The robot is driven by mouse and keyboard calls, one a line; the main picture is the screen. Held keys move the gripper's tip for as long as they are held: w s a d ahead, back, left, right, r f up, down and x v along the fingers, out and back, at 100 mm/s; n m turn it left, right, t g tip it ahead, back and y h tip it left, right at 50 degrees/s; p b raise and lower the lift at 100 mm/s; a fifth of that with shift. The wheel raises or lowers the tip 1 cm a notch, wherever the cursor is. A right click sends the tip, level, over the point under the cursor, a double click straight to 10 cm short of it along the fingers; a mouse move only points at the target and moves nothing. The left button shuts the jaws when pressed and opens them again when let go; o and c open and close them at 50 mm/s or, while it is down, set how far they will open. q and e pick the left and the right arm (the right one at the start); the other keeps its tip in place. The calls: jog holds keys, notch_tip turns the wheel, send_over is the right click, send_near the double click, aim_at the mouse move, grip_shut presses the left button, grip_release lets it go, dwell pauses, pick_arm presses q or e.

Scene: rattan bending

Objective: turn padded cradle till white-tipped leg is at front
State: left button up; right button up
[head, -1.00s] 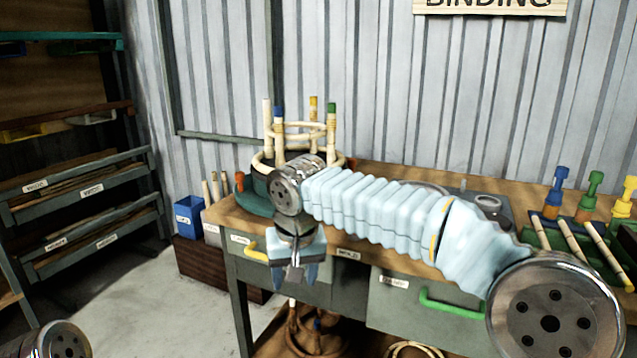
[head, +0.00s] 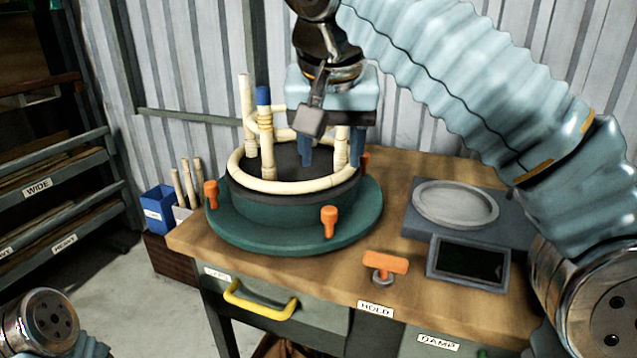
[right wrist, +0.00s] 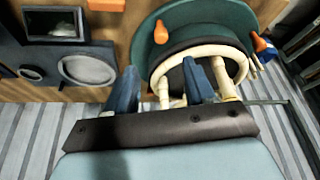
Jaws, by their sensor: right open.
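The padded cradle is a dark round pad on a green turntable (head: 290,235), with a rattan frame (head: 295,186) of rings and upright legs on it. The white-tipped leg (head: 245,100) stands at the back left. The blue-tipped leg (head: 265,125) stands just right of it and nearer me. My right gripper (head: 332,150) is open, pointing down over the right part of the frame. A cream leg (head: 342,148) shows close to its fingers; I cannot tell whether it is between them. Its tip and the other legs' tips are hidden by the gripper. My left gripper is not in view.
Orange pegs (head: 329,221) stand on the turntable's rim. An orange-handled piece (head: 385,263) sits on the bench front. A grey round dish (head: 455,203) and a dark panel (head: 468,262) lie to the right. A blue bin (head: 160,207) is at the left.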

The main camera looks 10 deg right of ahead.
aim_at(330, 210)
jog(key=b+x, duration=0.1)
jog(key=x, duration=0.3)
jog(key=b+x, duration=0.1)
jog(key=x, duration=0.4)
jog(key=b+x, duration=0.1)
jog(key=x, duration=0.4)
jog(key=shift+w+r, duration=0.15)
jog(key=shift+w, duration=0.15)
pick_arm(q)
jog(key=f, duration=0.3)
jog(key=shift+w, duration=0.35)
pick_arm(e)
grip_shut()
